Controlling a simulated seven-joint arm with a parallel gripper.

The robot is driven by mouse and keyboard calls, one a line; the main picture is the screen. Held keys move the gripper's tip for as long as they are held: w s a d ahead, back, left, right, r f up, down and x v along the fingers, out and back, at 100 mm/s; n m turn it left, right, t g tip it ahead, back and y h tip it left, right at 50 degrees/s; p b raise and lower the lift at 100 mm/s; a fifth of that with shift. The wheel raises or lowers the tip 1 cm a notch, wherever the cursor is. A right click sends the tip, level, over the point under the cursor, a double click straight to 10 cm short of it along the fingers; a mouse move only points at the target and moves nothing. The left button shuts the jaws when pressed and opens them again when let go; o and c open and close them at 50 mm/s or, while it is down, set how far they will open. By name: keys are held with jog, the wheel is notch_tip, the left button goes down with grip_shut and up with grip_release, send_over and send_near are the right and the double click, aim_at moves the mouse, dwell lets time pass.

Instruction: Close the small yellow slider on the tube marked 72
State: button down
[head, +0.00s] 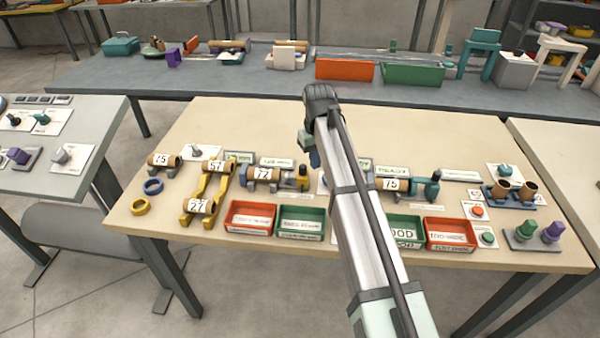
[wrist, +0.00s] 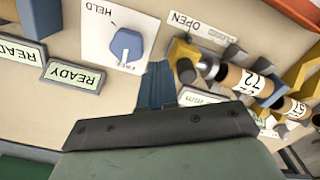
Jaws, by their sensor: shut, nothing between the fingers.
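The tube marked 72 (head: 264,174) lies across a blue holder left of my arm in the head view. It also shows at the right of the wrist view (wrist: 245,80). The small yellow slider (head: 303,177) is at the holder's right end; in the wrist view a yellow part with a dark knob (wrist: 185,55) sits beside the tube end, near a label reading OPEN (wrist: 200,27). My gripper (head: 313,158) is above the table, just beyond the slider in the picture. In the wrist view its blue fingers (wrist: 157,75) are together and empty, apart from the slider.
A blue dial on a card marked HELD (wrist: 127,45) is left of my fingers. A yellow rack (head: 213,190) with tubes 57 and 27 stands left of the holder. Red (head: 250,229) and green (head: 300,235) bins are in front. Another holder with tube 75 (head: 390,184) is right.

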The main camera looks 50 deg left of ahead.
aim_at(306, 166)
jog(key=shift+f, duration=1.5)
jog(key=shift+s+a, duration=0.95)
jog(key=shift+s, duration=0.05)
dwell(1.3)
jog(key=shift+w+d, duration=0.1)
jog(key=shift+w, duration=0.05)
jog(key=shift+w+d, duration=0.2)
jog(key=shift+d, duration=0.05)
jog(key=shift+w+d, duration=0.1)
jog(key=shift+w, duration=0.05)
dwell(0.3)
notch_tip(306, 166, up, 7)
dwell(1.0)
dwell(0.4)
